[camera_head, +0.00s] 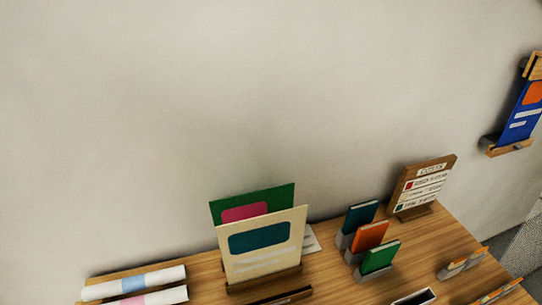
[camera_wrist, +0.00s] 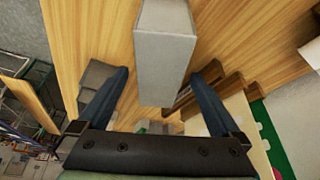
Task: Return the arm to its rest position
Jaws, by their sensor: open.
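My gripper (camera_wrist: 166,70) shows in the wrist view, its two dark fingers spread apart with nothing held between them. A pale grey block (camera_wrist: 165,52) stands in line with the gap between the fingertips; I cannot tell how far it is from them. In the head view no part of my arm or gripper is visible.
The wooden table (camera_head: 330,285) holds cream (camera_head: 262,248) and green (camera_head: 285,195) boards, a teal card (camera_head: 359,216), an orange card (camera_head: 370,236), a green card (camera_head: 380,257), rolled paper (camera_head: 135,282) and a framed sign (camera_head: 422,185). A blue board (camera_head: 522,115) hangs at right.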

